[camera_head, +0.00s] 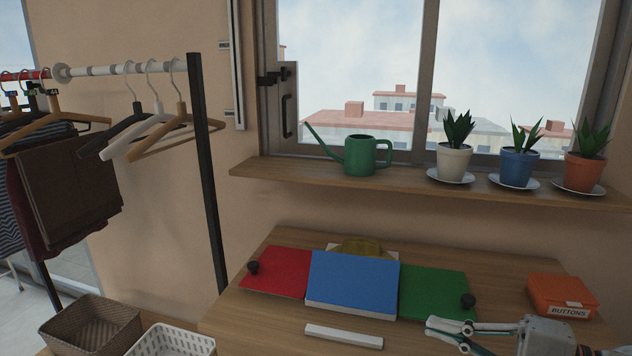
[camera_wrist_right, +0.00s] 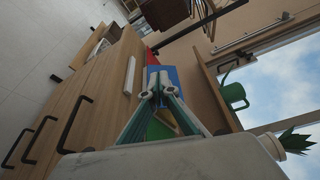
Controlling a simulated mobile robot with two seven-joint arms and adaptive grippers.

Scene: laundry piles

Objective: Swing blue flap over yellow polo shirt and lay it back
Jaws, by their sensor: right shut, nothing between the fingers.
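The blue flap (camera_head: 352,281) is the middle panel of a folding board, between a red panel (camera_head: 278,270) and a green panel (camera_head: 430,293). Its front edge shows a pale strip and seems slightly raised; I cannot tell how far. The yellow polo shirt (camera_head: 361,246) shows only as a small piece behind the blue flap's far edge; the rest is hidden. My right gripper (camera_head: 430,328) is shut and empty, in front of the green panel near the table's front. In the right wrist view its fingertips (camera_wrist_right: 155,88) overlap the blue flap (camera_wrist_right: 172,74). My left gripper is out of view.
A white bar (camera_head: 344,336) lies on the table in front of the blue flap. Dark knobs stand on the red and green panels. An orange buttons box (camera_head: 560,296) is at right. Baskets (camera_head: 90,328) stand at lower left. Potted plants and a watering can (camera_head: 362,155) line the sill.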

